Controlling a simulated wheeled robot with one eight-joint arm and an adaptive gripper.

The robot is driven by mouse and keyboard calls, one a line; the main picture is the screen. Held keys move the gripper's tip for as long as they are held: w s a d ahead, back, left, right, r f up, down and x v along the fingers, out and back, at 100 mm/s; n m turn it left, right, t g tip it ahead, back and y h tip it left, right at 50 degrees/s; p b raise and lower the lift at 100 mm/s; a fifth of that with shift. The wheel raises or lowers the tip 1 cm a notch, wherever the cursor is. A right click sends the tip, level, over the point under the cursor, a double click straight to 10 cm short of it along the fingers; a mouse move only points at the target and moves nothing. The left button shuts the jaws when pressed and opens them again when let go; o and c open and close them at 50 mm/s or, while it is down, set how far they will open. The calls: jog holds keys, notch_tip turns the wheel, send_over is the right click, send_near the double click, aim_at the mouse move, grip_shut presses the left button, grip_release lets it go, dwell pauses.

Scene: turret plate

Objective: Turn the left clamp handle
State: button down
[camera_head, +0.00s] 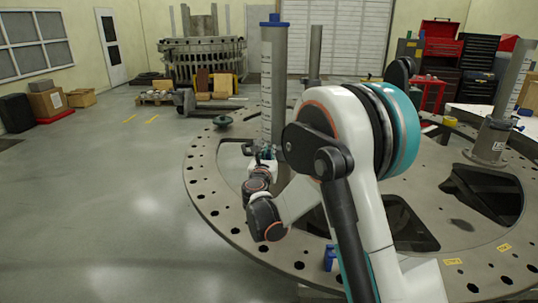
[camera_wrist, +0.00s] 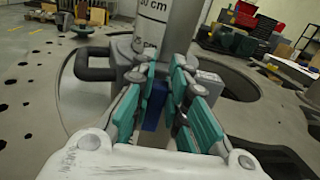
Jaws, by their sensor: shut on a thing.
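The turret plate (camera_head: 205,178) is a large grey ring with holes. A tall grey post with a printed scale (camera_head: 267,90) stands on its left part; its lower end shows in the wrist view (camera_wrist: 158,25). My gripper (camera_head: 265,156) is at the post's base. A blue piece (camera_wrist: 155,110) shows between the fingers.
Another post (camera_head: 492,138) stands on the plate at the right. Large dark openings (camera_head: 482,190) cut the plate. A green knob-like part (camera_head: 223,120) sits on its far left edge. Open floor (camera_head: 110,200) lies left; boxes (camera_head: 47,102) and red tool chests (camera_head: 440,50) stand farther back.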

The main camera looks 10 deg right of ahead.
jog(key=shift+d+m, duration=0.1)
jog(key=shift+m, duration=0.3)
jog(key=shift+s+d+f+m+b, duration=0.2)
jog(key=shift+d+f+m+b, duration=0.3)
jog(key=shift+m, duration=2.35)
jog(key=shift+s+d+f+m+b, duration=0.15)
jog(key=shift+d+f+m+b, duration=0.35)
jog(key=shift+m, duration=2.4)
jog(key=shift+s+d+f+m+b, duration=0.25)
jog(key=shift+f+m+b, duration=0.45)
jog(key=shift+m, duration=2.15)
jog(key=shift+r, duration=0.15)
jog(key=c, duration=1.6)
grip_release()
jog(key=shift+o, duration=0.2)
jog(key=v, duration=1.2)
